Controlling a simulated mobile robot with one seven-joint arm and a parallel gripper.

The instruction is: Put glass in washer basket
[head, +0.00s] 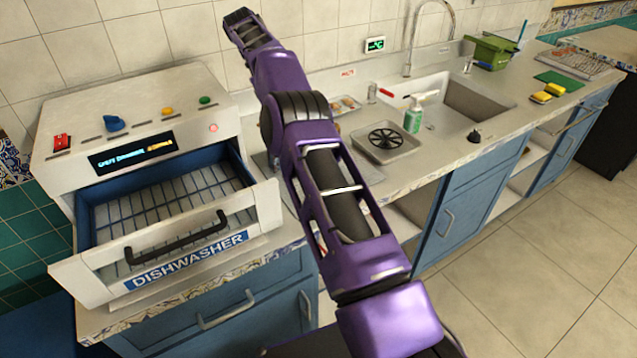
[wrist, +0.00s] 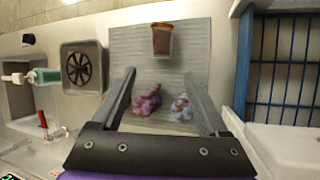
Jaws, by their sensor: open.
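The glass (wrist: 162,40), a clear tumbler with reddish-brown contents or staining, stands on a grey ribbed mat (wrist: 125,45) in the wrist view. The washer basket (head: 165,205) is a wire rack inside the pulled-out blue-lined dishwasher drawer at left; its blue wires (wrist: 285,60) show at right in the wrist view. My gripper (wrist: 161,78) is open and empty, its fingers spread on the near side of the glass, which lies beyond the fingertips. In the head view my purple arm hides the glass.
A pink lump (wrist: 147,100) and a bluish-white lump (wrist: 181,107) lie on the mat, seen between my fingers. A grey tray with a black round grate (head: 385,140), a green soap bottle (head: 414,115) and the sink (head: 470,100) are to the right. The drawer handle (head: 175,240) juts out.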

